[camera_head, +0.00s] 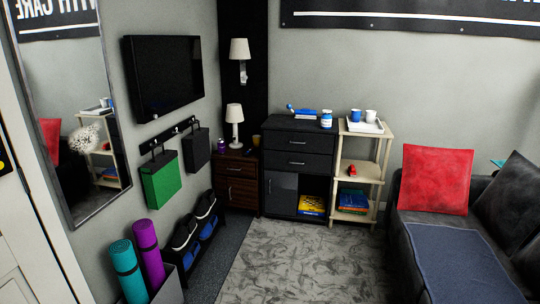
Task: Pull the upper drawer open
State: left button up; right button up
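A black cabinet (268,135) stands against the far wall. Its upper drawer (318,143) looks shut and has a pale bar handle (297,142). A second drawer (318,165) with a similar handle sits below it and also looks shut. A dark brown bedside cabinet (250,170) stands to its left; its upper front with a handle looks shut too. Neither of my grippers is in view.
A blue-white jar (326,119) stands on the black cabinet. A light wooden shelf (362,168) with mugs on a tray is on its right. A dark sofa (415,230) with a red cushion (436,178) stands at right. The grey patterned rug (310,265) is clear.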

aim_at(322, 143)
jog(key=i+l+z, duration=0.1)
jog(key=i, duration=1.05)
jog(key=i+l+z, duration=0.15)
jog(key=i, duration=1.05)
